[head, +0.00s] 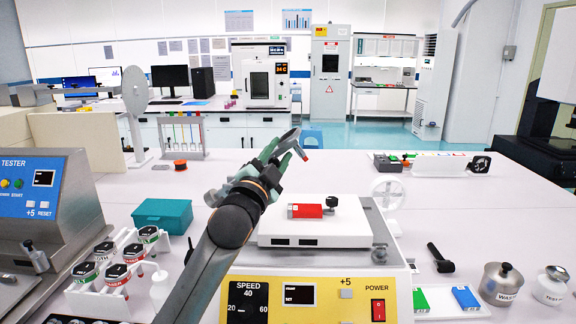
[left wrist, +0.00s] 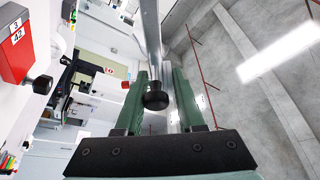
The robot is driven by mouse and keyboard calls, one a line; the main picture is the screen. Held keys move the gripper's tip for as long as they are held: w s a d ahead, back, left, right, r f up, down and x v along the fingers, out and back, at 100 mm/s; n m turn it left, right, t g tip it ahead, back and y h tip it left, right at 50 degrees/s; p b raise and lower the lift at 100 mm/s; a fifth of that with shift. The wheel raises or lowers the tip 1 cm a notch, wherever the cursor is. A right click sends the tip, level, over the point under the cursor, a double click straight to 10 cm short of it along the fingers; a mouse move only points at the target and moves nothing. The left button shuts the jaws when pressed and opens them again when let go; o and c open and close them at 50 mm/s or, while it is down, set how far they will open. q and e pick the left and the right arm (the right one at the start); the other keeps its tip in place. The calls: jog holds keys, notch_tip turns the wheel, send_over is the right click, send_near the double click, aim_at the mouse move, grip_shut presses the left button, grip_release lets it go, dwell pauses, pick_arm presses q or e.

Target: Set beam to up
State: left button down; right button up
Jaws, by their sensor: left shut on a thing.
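My left gripper (head: 284,149) reaches in over the yellow tester (head: 255,262), its green fingers up above the white platform (head: 345,235). It is shut on a grey bar with a red tip (head: 305,154), which looks like the beam. In the left wrist view the grey bar (left wrist: 152,40) runs up between the fingers (left wrist: 158,92), with a black knob (left wrist: 155,98) at its near end. The bar's joint to the machine is hidden. A red block (head: 305,211) with a black knob beside it sits on the platform; it also shows in the left wrist view (left wrist: 14,48). My right gripper is not in view.
Left of my arm are a teal box (head: 162,215) and a rack of lidded jars (head: 108,272). A black-handled tool (head: 440,258), a white tray (head: 450,299) and metal containers (head: 501,283) lie on the right. The table behind the tester is mostly clear.

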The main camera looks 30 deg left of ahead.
pick_arm(q)
jog(key=s+a+r+n+y+p, duration=0.1)
jog(key=s+a+r+n+y, duration=0.2)
jog(key=a+n, duration=0.3)
jog(key=shift+s+r+n+y, duration=0.4)
jog(key=shift+r+n, duration=0.5)
jog(key=shift+n, duration=0.6)
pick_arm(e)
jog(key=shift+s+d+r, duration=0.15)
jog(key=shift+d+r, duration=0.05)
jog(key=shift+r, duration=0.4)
pick_arm(q)
jog(key=shift+w, duration=0.1)
jog(key=c, duration=0.7)
grip_release()
jog(key=shift+b+v, duration=0.9)
jog(key=shift+v, duration=5.4)
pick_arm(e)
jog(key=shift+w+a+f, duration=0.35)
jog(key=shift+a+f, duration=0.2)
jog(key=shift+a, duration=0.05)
